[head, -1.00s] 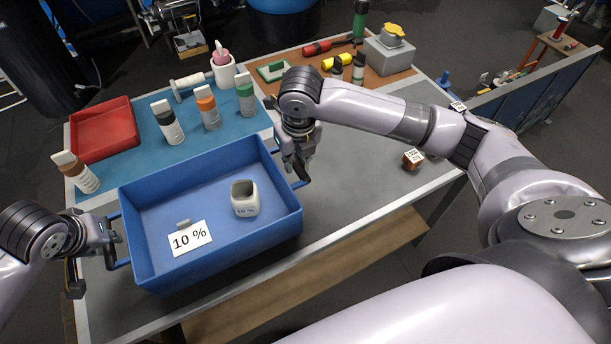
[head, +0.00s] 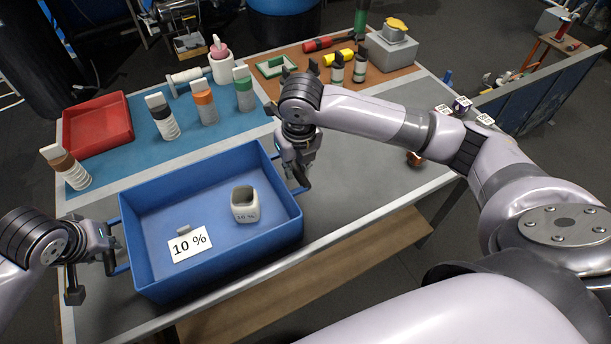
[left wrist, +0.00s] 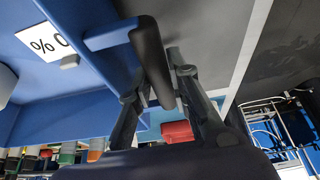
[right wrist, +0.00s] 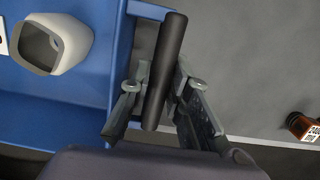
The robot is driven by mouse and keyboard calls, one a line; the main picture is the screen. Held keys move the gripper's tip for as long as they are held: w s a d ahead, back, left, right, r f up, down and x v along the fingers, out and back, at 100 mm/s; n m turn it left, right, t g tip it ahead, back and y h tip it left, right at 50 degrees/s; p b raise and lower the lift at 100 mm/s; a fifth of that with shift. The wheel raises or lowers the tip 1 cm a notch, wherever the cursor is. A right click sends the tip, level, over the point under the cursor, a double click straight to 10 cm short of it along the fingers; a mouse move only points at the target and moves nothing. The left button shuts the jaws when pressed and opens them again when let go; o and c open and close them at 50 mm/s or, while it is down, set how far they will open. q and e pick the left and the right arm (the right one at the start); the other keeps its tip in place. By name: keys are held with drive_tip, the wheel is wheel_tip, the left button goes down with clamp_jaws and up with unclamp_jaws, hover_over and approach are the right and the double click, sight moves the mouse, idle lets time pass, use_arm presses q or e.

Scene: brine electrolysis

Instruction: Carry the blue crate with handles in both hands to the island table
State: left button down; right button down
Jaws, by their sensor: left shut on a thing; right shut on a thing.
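The blue crate (head: 215,268) is at the near side of a workbench in the head view. Inside it are a white beaker-like cup (head: 245,205) and a white card reading "10 %" (head: 190,244). My left gripper (head: 115,258) is shut on the handle at the crate's left end; the left wrist view shows the dark handle grip (left wrist: 152,62) between its fingers. My right gripper (head: 298,180) is shut on the handle at the right end; that dark grip (right wrist: 165,70) shows between the fingers in the right wrist view. I cannot tell whether the crate touches the bench.
The workbench (head: 370,180) holds a red tray (head: 97,128), several capped bottles (head: 162,118) and a brown board with tools (head: 330,66) behind the crate. A blue partition (head: 540,95) is beyond the bench's right end.

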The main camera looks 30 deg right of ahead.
use_arm(q)
drive_tip(key=c, duration=1.5)
unclamp_jaws()
use_arm(e)
drive_tip(key=c, duration=1.5)
unclamp_jaws()
use_arm(q)
drive_tip(key=shift+f, duration=0.1)
drive_tip(key=shift+s, duration=0.1)
use_arm(e)
drive_tip(key=shift+r, duration=0.25)
use_arm(q)
drive_tip(key=v, duration=1.2)
use_arm(e)
drive_tip(key=r, duration=0.3)
drive_tip(key=s+r, duration=0.1)
drive_tip(key=r, duration=0.7)
drive_tip(key=shift+s+r, duration=0.15)
drive_tip(key=shift+s, duration=0.25)
